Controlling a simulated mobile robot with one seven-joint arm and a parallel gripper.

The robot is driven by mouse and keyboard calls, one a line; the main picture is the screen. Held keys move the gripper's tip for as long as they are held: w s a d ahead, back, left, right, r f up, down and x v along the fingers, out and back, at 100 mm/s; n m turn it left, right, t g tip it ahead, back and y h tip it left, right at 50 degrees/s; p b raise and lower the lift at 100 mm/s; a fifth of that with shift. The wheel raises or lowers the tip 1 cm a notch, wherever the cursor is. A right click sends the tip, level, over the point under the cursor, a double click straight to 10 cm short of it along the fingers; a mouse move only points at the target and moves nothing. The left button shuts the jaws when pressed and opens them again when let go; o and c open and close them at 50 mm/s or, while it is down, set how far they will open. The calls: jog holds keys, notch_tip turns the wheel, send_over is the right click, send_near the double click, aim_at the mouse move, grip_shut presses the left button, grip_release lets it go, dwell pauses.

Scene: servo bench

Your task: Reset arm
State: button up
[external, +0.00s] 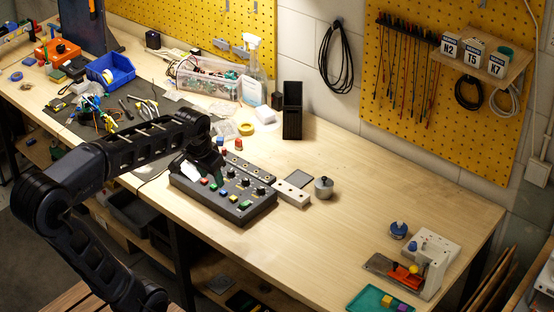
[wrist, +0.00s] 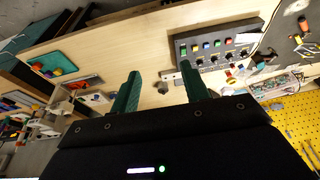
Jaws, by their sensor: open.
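My arm comes in from the left in the external view. Its end hangs over the far left part of the control box (external: 225,195), a dark box with coloured buttons and knobs. My gripper (wrist: 163,82) is open in the wrist view, its two green fingers apart with nothing held between them. The control box also shows in the wrist view (wrist: 222,45), beyond the right finger. In the external view my wrist hides part of the box, and the fingertips are hard to make out.
A black holder (external: 292,110), clear bin (external: 208,80) and blue bin (external: 110,70) stand behind. A teal tray (external: 382,299) lies front right.

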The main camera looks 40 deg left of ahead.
jog(key=s+d+f, duration=0.1)
jog(key=s+d, duration=0.1)
jog(key=s, duration=0.3)
jog(key=s+d+f+t, duration=0.1)
jog(key=s+f, duration=0.1)
jog(key=s, duration=0.3)
jog(key=shift+s+d, duration=0.2)
jog(key=shift+d, duration=0.2)
dwell(2.1)
